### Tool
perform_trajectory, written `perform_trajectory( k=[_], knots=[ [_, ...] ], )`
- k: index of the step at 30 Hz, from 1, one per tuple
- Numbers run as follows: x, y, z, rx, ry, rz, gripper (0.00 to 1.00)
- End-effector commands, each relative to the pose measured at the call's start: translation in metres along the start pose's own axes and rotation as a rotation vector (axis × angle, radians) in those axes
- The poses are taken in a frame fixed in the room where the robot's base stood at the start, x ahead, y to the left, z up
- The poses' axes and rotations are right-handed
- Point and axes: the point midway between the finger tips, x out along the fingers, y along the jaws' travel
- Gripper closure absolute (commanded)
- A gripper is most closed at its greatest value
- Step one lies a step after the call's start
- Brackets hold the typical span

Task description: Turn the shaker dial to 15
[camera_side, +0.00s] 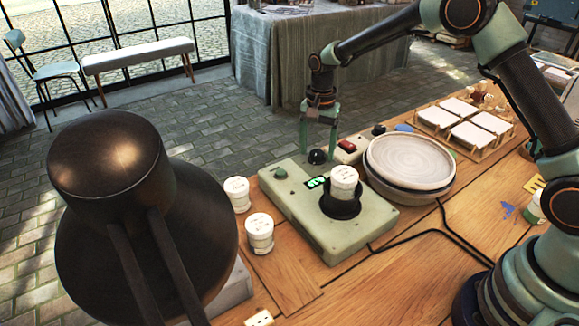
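The shaker (352,243) is a pale green box on the wooden table, with a small display of green digits (316,182) that I cannot read surely. A black round dial (317,157) sits at its back corner, and a small green knob (281,172) sits to the left. A white lidded jar (344,181) stands in the shaker's black cup holder (341,206). My gripper (318,155) points down at the black dial, one finger on each side. The fingers look spread, with a gap to the dial; contact at the far side cannot be told.
Two white jars (237,194) (260,233) stand left of the shaker. A stacked pale plate (410,162) on a dark wheel is to the right. A large dark lamp shade (140,215) blocks the left foreground. Black cables cross the table.

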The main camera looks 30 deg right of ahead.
Motion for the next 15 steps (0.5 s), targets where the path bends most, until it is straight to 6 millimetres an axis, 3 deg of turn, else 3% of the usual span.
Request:
perform_trajectory(
  k=[8, 15],
  knots=[
    [-0.015, -0.001, 0.0, -0.001, 0.001, -0.002, 0.26],
    [-0.064, -0.001, 0.0, 0.0, 0.003, -0.004, 0.26]
  ],
)
